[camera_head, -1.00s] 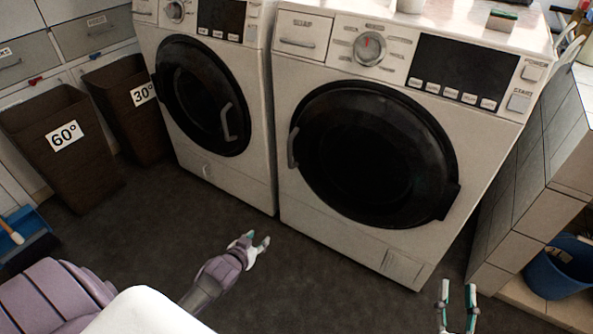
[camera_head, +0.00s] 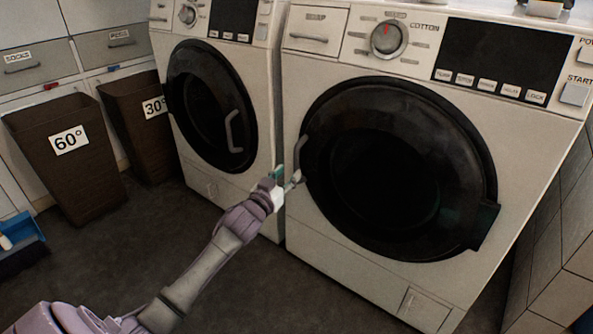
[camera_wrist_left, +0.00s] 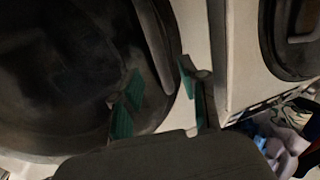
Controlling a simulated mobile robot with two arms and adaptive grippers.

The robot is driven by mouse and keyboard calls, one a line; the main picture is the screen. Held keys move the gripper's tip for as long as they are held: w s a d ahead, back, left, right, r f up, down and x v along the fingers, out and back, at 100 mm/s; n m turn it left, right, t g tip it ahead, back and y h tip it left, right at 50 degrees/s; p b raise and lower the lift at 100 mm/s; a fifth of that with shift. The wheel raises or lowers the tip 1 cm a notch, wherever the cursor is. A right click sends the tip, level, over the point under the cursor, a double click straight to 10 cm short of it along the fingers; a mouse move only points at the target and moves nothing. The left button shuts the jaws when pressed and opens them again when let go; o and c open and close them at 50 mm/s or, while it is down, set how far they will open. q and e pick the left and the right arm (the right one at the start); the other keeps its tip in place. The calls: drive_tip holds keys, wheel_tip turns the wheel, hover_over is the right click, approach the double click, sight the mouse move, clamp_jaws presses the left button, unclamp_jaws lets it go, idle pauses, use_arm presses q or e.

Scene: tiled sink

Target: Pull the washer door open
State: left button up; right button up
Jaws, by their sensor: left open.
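The washer on the right (camera_head: 300,80) is white with a dial that reads COTTON. Its round black door (camera_head: 390,170) is shut. A curved grey handle (camera_head: 299,155) sits at the door's left edge. My left gripper (camera_head: 285,179) is open and close to the lower end of that handle. In the left wrist view, its two green-padded fingers (camera_wrist_left: 160,98) are apart, with the handle (camera_wrist_left: 154,40) ahead between them. Whether they touch it I cannot tell. My right gripper is out of view.
A second white machine (camera_head: 255,120) with a shut black door stands close on the left. Brown bins marked 60° (camera_head: 75,165) and 30° (camera_head: 140,120) stand further left. A tiled wall (camera_head: 550,260) is at the right.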

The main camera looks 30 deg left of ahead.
sight(295, 165)
use_arm(q)
drive_tip(key=w, duration=0.2)
drive_tip(key=w+b, duration=0.1)
drive_tip(key=w, duration=0.1)
drive_tip(key=w+b, duration=0.1)
drive_tip(key=w, duration=0.1)
drive_tip(key=shift+a, duration=0.35)
clamp_jaws()
